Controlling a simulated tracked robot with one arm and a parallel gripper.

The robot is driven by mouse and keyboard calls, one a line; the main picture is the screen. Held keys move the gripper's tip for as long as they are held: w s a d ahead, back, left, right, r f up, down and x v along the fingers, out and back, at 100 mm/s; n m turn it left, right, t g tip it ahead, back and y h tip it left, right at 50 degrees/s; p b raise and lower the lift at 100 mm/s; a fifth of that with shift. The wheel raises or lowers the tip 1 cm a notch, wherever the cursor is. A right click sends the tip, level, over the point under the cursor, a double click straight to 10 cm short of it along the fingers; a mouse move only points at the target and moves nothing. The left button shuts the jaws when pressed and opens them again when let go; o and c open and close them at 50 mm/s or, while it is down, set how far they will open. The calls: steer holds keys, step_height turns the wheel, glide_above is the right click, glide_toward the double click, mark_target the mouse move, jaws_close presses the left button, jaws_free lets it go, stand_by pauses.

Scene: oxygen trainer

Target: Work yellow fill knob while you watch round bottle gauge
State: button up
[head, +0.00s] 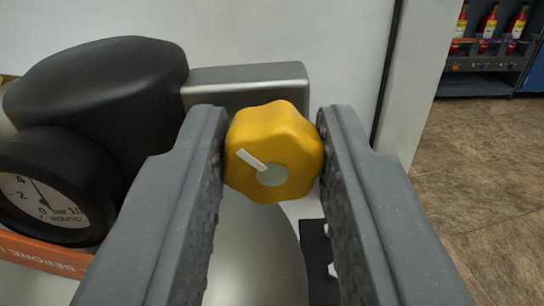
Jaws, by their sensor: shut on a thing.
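The yellow fill knob (290,140) is a lobed knob with a pale round centre and a white pointer mark that points to the upper left. My gripper (272,135) has one finger on each side of the knob, shut on it. The round bottle gauge (62,214) is at the left edge, partly cut off by the frame. Its white dial shows "bar", some numbers and a dark needle that slants to the upper left from near the 0. The full scale is not visible.
A black rounded housing (100,85) and a grey metal block (250,82) sit behind and left of the knob. A silver rounded body (255,260) lies below it. An orange label strip (40,254) is under the gauge. Open brown floor (480,170) and a rack with red bottles (488,25) are at right.

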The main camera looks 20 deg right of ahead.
steer(key=m+b, duration=0.2)
steer(key=m, duration=0.2)
steer(key=shift+f, duration=0.15)
steer(key=shift+d+m+b, duration=0.1)
steer(key=shift+m+b, duration=1.45)
steer(key=shift+m, duration=0.55)
steer(key=shift+s, duration=0.1)
steer(key=o, duration=0.7)
steer(key=shift+s+a, duration=0.2)
steer(key=shift+s, duration=0.25)
steer(key=p+v, duration=0.2)
steer(key=v, duration=1)
steer(key=shift+s+p, duration=0.4)
